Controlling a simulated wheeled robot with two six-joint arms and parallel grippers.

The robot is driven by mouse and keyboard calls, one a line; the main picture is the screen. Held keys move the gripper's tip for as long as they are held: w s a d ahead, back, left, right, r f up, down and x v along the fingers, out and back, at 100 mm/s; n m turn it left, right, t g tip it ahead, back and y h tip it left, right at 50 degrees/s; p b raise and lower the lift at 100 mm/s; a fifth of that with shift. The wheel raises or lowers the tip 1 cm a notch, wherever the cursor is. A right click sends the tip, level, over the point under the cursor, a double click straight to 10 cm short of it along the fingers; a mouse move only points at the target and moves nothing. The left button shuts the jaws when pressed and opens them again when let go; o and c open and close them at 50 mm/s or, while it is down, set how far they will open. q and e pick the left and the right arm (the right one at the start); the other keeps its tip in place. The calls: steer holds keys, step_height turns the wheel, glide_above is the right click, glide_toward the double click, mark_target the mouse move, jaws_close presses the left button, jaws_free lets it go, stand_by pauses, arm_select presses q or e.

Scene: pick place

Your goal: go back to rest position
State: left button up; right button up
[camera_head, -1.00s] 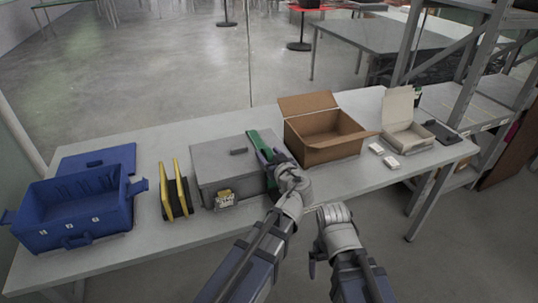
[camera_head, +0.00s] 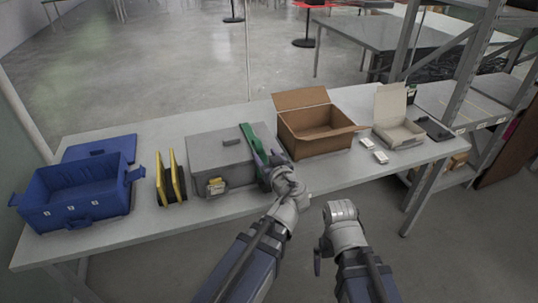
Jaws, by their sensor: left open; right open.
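My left gripper (camera_head: 268,163) is at the table's front edge, beside the right end of the grey metal box. A green object (camera_head: 249,137) stands or leans against that box behind the gripper. The gripper is open, but whether its fingers touch the green object cannot be told. My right gripper (camera_head: 317,262) is open and empty, low in front of the table and to the right of my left arm, with its fingers partly hidden.
The table (camera_head: 200,221) holds a blue crate (camera_head: 65,212), black-yellow objects (camera_head: 161,185), the grey box (camera_head: 215,155), an open cardboard box (camera_head: 318,147), an open white box (camera_head: 398,134) and small white packs (camera_head: 381,157). A shelf rack (camera_head: 470,70) stands at right.

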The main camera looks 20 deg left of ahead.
arm_select(q)
steer(key=s+d+f+m+g+h, duration=0.25)
steer(key=s+f+g, duration=0.45)
steer(key=f, duration=0.4)
steer(key=s+d+f+m+g+h, duration=0.55)
steer(key=s+d+m, duration=0.35)
steer(key=s, duration=0.4)
step_height(320, 180, up, 12)
steer(key=s+d+p, duration=0.1)
steer(key=p, duration=1.1)
steer(key=shift+d+f+n+g+p, duration=0.2)
steer(key=shift+n+g+p, duration=0.15)
steer(key=shift+n, duration=0.1)
